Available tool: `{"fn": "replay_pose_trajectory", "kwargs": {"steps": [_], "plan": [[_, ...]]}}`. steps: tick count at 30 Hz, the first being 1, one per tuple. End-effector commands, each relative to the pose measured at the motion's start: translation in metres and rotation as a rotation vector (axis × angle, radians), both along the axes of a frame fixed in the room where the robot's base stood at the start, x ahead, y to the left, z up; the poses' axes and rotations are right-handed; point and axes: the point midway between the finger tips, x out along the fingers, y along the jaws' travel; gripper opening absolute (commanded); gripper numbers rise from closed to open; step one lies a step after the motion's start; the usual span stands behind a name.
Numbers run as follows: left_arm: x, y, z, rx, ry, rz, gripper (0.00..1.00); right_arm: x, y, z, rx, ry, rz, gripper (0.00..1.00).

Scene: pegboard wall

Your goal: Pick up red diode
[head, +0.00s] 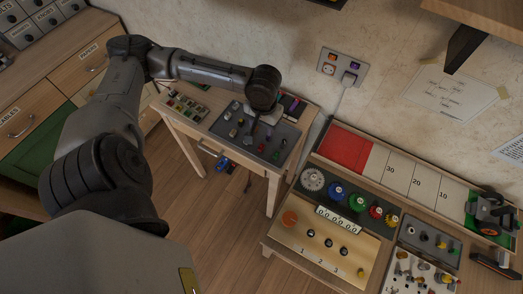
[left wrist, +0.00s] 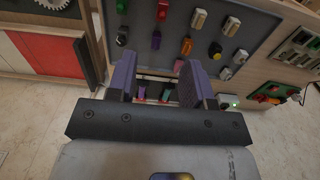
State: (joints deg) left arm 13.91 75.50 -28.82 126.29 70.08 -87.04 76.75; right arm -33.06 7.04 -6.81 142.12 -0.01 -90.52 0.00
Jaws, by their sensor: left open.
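A grey tray (head: 285,151) on the small wooden table holds several small coloured parts. Another red part (left wrist: 162,10) stands farther up; I cannot tell which is the red diode. My left gripper (left wrist: 155,75) is open, with nothing seen held. In the head view it is over the tray, mostly hidden by its wrist. My right gripper is not in view.
A row of small parts (head: 187,105) lies on the same table, left of the tray. A workbench (head: 300,252) with coloured knobs and a number display stands to the right. Wooden drawers (head: 92,57) stand at the left. Bare floor (head: 205,225) lies between.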

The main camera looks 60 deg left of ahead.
Motion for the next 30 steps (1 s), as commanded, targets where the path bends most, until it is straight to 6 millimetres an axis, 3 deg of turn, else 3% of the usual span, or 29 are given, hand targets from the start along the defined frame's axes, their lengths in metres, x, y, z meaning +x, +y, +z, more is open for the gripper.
{"fn": "replay_pose_trajectory", "kwargs": {"steps": [3,9,22,30], "plan": [[-0.001,-0.001,-0.026,-0.002,0.003,0.0,0.47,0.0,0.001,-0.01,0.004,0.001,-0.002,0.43],[-0.001,-0.001,-0.055,-0.002,0.003,-0.001,0.47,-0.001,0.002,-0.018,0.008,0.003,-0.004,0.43],[-0.001,-0.001,-0.077,0.0,0.002,-0.003,0.47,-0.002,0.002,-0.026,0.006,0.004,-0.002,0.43],[-0.004,-0.001,-0.111,-0.002,0.002,-0.002,0.47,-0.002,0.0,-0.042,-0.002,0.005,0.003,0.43]]}}
